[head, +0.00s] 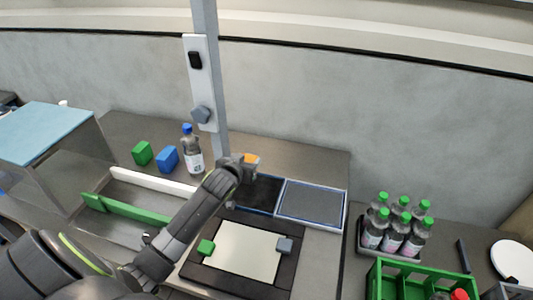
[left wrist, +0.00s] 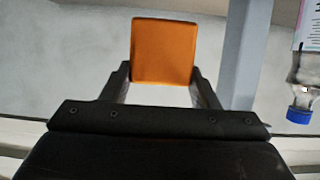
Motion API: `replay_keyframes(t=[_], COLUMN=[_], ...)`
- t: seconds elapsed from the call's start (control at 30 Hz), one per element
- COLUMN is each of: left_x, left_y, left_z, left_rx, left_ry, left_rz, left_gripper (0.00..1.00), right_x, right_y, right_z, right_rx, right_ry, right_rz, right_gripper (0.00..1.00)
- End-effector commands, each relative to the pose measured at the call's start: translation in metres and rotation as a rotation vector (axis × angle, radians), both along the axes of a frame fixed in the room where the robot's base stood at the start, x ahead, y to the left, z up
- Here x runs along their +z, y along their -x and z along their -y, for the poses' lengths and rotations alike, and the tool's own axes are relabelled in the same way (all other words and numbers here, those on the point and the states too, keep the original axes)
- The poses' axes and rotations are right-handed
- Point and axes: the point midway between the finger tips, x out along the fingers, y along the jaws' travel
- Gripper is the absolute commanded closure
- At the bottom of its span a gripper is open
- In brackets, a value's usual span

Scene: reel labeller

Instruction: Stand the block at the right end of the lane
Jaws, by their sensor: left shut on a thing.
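My left gripper (head: 246,163) is shut on an orange block (head: 252,158), above the table near the grey post. In the left wrist view the orange block (left wrist: 164,51) sits between the two fingertips (left wrist: 163,75). The lane (head: 143,197) lies on the table at the left, between a white rail (head: 150,184) and a green rail (head: 125,208). My left arm covers the right end of the lane. A green block (head: 142,152) and a blue block (head: 167,158) stand behind the lane. My right gripper is not in view.
A bottle with a blue cap (head: 192,150) stands close to the post (head: 207,80). A grey tray (head: 311,202) lies at the right. A framed pale panel (head: 242,250) is in front. Bottles (head: 395,228) and a green crate (head: 412,281) stand further right.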

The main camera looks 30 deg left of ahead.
Motion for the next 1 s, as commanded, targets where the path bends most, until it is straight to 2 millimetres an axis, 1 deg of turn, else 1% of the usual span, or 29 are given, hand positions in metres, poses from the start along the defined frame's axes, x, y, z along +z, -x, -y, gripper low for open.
replay_keyframes(t=[0.1, 0.2, 0.27, 0.33, 0.37, 0.47, 0.5, 0.57, 0.63, 0.7, 0.8, 0.9, 1.0], left_x=[0.007, 0.009, 0.012, 0.02, 0.025, 0.048, 0.059, 0.077, 0.098, 0.118, 0.143, 0.162, 0.175], left_y=[0.0, 0.0, -0.001, -0.004, -0.005, -0.006, -0.005, -0.002, 0.005, 0.015, 0.032, 0.051, 0.067], left_z=[0.0, 0.002, 0.007, 0.019, 0.025, 0.054, 0.068, 0.088, 0.109, 0.129, 0.152, 0.17, 0.182], left_rx=[-0.001, -0.002, -0.005, -0.013, -0.017, -0.037, -0.048, -0.064, -0.084, -0.105, -0.135, -0.164, -0.187], left_ry=[0.0, 0.001, 0.002, 0.002, 0.001, -0.001, -0.003, -0.003, -0.007, -0.006, -0.007, -0.004, -0.002], left_rz=[0.001, 0.001, 0.001, 0.005, 0.006, 0.011, 0.012, 0.012, 0.013, 0.014, 0.013, 0.011, 0.008], left_gripper=[0.71, 0.71, 0.71, 0.71, 0.71, 0.71, 0.71, 0.71, 0.71, 0.71, 0.71, 0.71, 0.71], right_x=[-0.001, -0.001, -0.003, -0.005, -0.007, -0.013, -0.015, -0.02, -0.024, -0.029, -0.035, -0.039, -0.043], right_y=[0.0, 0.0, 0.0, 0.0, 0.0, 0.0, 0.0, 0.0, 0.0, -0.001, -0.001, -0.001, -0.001], right_z=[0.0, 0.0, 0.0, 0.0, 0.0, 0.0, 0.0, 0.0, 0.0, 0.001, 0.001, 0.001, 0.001], right_rx=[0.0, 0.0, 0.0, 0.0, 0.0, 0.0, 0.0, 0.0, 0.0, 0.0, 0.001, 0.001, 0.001], right_ry=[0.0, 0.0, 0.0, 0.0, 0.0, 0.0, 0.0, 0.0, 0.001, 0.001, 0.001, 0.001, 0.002], right_rz=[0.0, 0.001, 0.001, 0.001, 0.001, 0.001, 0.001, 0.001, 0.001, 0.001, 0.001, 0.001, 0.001], right_gripper=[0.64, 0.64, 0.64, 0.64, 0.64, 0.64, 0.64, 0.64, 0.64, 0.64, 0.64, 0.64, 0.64])
